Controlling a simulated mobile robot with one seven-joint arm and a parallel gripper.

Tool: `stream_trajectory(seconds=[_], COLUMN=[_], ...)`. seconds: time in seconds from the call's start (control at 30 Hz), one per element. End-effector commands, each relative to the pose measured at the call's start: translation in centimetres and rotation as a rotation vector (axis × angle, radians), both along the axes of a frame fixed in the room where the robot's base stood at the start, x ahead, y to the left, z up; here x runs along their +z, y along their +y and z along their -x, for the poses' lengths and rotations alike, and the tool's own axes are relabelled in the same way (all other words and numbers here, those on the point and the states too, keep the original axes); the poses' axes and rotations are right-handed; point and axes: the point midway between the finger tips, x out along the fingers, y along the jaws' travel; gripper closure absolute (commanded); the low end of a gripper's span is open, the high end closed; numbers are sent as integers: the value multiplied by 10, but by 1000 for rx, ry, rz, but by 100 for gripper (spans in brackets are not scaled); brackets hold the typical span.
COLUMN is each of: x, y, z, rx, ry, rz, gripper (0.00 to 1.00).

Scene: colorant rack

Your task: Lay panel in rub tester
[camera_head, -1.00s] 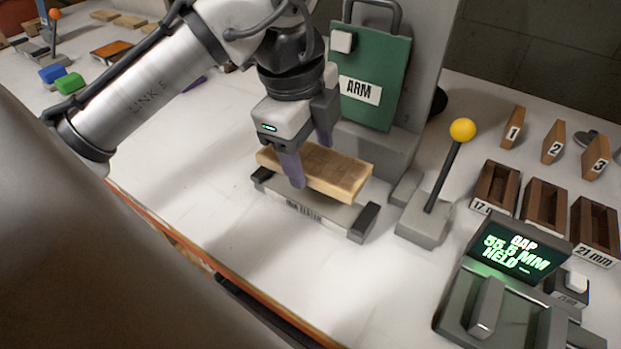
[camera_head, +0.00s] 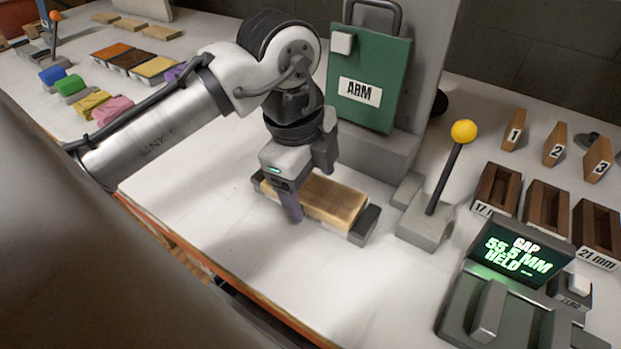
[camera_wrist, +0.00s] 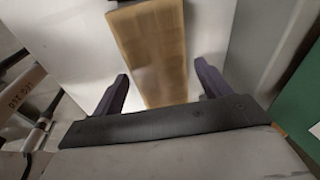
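The wooden panel (camera_head: 335,200) lies in the low cradle of the rub tester (camera_head: 366,224), between its dark end blocks. It looks level, with a pale edge and a browner top. My gripper (camera_head: 310,193) is over the left part of the panel, one finger on each long side. In the wrist view my gripper (camera_wrist: 162,70) is open, with gaps between both fingers and the panel (camera_wrist: 155,50), whose top shows a faint grid.
A green plate marked ARM (camera_head: 369,85) stands behind the cradle. A yellow-knobbed lever (camera_head: 447,180) stands to the right. A gap display (camera_head: 520,255) reads 55.5 mm held. Numbered wooden blocks and brown trays are at far right. Coloured blocks lie at left. The front table is clear.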

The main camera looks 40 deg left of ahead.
Motion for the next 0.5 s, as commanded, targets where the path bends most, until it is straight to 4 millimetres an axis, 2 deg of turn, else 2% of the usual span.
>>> stream_trajectory(seconds=[0.37,0.5], x=[3,19], y=[0,1], z=[0,1], rx=[2,-1], ry=[0,-4], rz=[0,0], gripper=[17,17])
